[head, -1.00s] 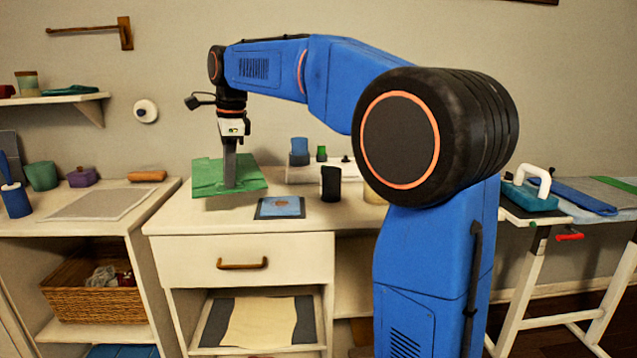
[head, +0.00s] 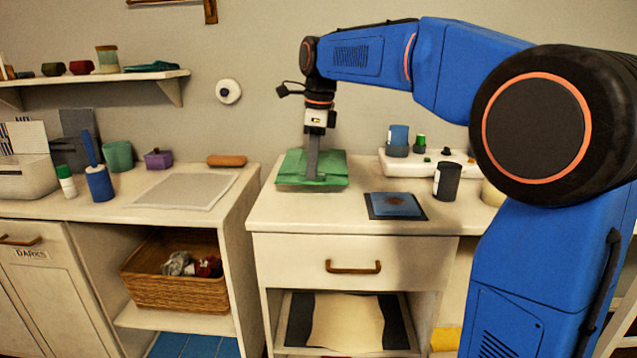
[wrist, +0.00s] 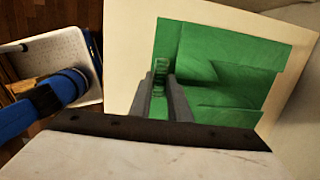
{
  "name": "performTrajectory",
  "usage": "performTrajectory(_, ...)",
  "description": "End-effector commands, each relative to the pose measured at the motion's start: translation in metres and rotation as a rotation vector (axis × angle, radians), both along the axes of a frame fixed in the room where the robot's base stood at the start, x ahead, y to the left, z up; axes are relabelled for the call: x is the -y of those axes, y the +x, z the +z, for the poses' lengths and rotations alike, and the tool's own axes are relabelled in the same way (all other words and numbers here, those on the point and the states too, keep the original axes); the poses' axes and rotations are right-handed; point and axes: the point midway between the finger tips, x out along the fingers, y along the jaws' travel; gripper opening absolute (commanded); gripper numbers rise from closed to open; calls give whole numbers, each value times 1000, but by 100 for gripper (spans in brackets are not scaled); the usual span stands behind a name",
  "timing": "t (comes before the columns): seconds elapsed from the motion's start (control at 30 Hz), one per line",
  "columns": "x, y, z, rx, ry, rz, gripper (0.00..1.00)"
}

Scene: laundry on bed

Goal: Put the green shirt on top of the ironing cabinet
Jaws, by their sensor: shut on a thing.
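The green shirt (head: 330,172) is a folded, flat green bundle over the back left part of the white drawer cabinet's top (head: 300,215). My gripper (head: 312,176) points straight down and is shut on the shirt. In the wrist view, the fingers (wrist: 164,82) pinch a ridge of cloth near one edge of the shirt (wrist: 225,75), with the cream top (wrist: 125,45) around it. The shirt's underside is hidden, so I cannot tell whether it rests on the top or hangs just above. No label shows which unit is the ironing cabinet.
A blue patch on a dark square (head: 396,206), a dark cup (head: 446,181) and a white tray (head: 425,168) stand right of the shirt. A lower cabinet to the left bears a pale mat (head: 185,190) and a brown roll (head: 227,161). The front of the drawer cabinet's top is clear.

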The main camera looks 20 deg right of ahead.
Motion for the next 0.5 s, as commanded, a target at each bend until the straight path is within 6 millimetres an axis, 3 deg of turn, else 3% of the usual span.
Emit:
performTrajectory(0.23,0,0,-16,0,0,0,0)
performTrajectory(0.5,0,0,-49,-1,0,0,0)
